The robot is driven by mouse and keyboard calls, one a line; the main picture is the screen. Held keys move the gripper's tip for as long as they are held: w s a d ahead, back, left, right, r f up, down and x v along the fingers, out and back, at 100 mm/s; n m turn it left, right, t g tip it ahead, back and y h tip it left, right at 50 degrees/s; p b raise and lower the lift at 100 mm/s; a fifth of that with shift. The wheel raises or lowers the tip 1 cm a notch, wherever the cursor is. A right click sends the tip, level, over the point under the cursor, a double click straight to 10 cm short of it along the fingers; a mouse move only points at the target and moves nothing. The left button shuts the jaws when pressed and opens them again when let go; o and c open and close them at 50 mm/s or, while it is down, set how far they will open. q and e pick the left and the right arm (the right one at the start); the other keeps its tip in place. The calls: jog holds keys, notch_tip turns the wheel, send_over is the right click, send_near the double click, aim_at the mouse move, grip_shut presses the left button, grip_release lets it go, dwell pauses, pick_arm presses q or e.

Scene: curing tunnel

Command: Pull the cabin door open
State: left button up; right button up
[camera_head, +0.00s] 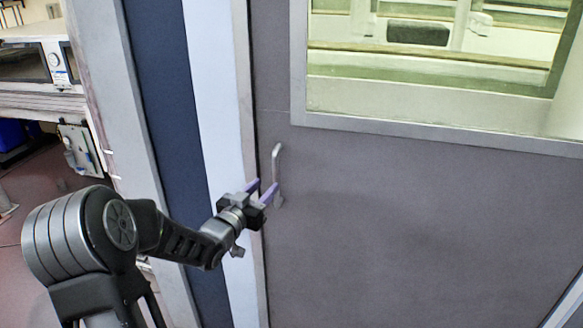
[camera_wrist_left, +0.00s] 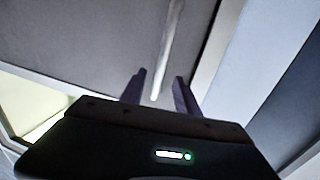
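The cabin door (camera_head: 400,220) is a grey panel with a framed window in its upper part, and it appears shut in its frame. A slim metal pull handle (camera_head: 277,172) stands upright near the door's left edge. My left gripper (camera_head: 263,190) is open at the lower part of the handle, its purple fingers pointing at the door. In the left wrist view the handle (camera_wrist_left: 168,50) runs down towards the gap between the two spread fingers (camera_wrist_left: 160,85). I cannot tell whether the fingers touch it. My right gripper is in neither view.
A pale door frame post (camera_head: 215,100) and a dark blue panel (camera_head: 165,110) stand left of the door. Further left, a bench carries a white oven-like machine (camera_head: 45,55). The window (camera_head: 430,95) shows benches inside.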

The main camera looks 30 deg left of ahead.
aim_at(274, 176)
pick_arm(q)
jog(key=shift+w+r, duration=0.25)
jog(key=w, duration=0.2)
jog(key=w+p, duration=0.1)
jog(key=w, duration=0.1)
jog(key=w+a+p, duration=0.1)
jog(key=shift+w, duration=0.4)
jog(key=shift+w+f, duration=0.1)
jog(key=shift+w, duration=0.35)
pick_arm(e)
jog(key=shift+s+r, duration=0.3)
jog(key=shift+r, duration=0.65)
pick_arm(q)
jog(key=shift+c, duration=0.4)
grip_shut()
